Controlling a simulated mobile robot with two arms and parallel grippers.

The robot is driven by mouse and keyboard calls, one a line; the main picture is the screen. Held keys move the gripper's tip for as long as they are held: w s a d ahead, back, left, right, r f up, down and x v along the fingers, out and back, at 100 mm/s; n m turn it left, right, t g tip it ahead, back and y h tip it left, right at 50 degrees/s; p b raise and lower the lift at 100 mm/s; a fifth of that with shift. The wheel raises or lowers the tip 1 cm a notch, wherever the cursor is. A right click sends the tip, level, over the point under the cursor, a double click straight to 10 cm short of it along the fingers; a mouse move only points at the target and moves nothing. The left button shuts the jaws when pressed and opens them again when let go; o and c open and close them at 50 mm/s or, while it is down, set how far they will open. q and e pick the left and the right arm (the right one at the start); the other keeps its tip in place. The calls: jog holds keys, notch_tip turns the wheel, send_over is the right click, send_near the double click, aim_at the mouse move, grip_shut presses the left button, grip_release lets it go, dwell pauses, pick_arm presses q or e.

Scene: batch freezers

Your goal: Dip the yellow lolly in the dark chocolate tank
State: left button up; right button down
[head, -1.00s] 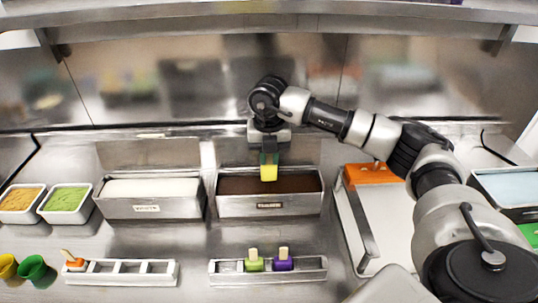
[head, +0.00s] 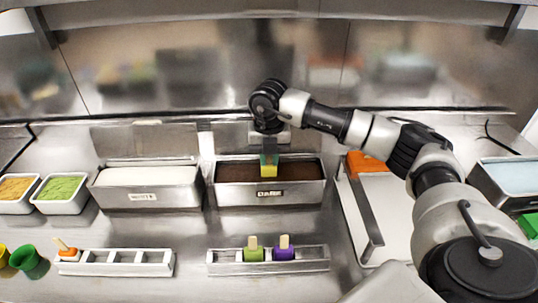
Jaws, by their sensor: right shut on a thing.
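The yellow lolly (head: 269,173) hangs below my right gripper (head: 269,156), which is shut on it. The lolly points down over the dark chocolate tank (head: 268,194), a steel tank labelled "DARK" with dark brown chocolate (head: 235,171) inside. The lolly's lower end overlaps the chocolate in the picture, near the middle of the tank. I cannot tell how deep it is, or whether it only hovers just above the surface. The lolly's stick is hidden by the gripper. My left gripper is not in view.
A white-filled tank (head: 145,198) stands left of the dark one. In front, a rack (head: 225,267) holds a green lolly (head: 253,255) and a purple lolly (head: 284,254). A left rack (head: 120,269) has an orange lolly (head: 68,255) at its end. A tray (head: 362,225) lies right.

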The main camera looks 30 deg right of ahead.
jog(key=shift+f+b, duration=0.85)
jog(key=shift+f, duration=0.55)
jog(key=shift+r, duration=0.1)
dwell(0.7)
jog(key=shift+r+p, duration=2.6)
jog(key=shift+r, duration=1.25)
jog(key=shift+r+p, duration=1.7)
jog(key=shift+r, duration=0.85)
